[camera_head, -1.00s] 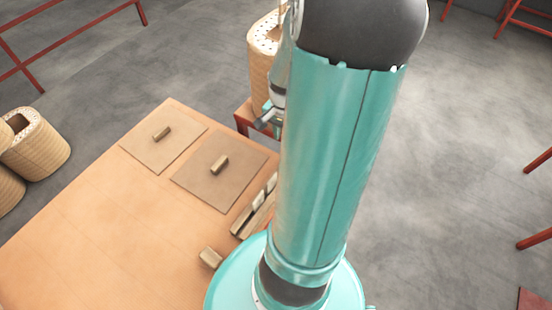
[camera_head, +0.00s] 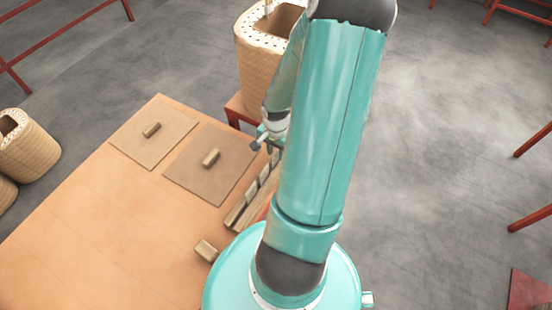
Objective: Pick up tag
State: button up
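Nothing in view is plainly marked as the tag. A wooden holder (camera_head: 234,218) with several upright pale slats (camera_head: 263,179) stands at the table's right edge, partly behind my arm; the slats may be tags, but I cannot tell. My gripper (camera_head: 262,143) is small and partly hidden by my arm.
The orange table (camera_head: 90,230) carries a light square board (camera_head: 135,150) and a darker one (camera_head: 195,180), each with a small block on it. A loose wooden block (camera_head: 206,251) lies near my base. Red frames stand around the floor.

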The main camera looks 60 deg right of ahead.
jog(key=shift+f, duration=0.75)
grip_shut()
jog(key=shift+w+r, duration=0.1)
jog(key=shift+r, duration=0.1)
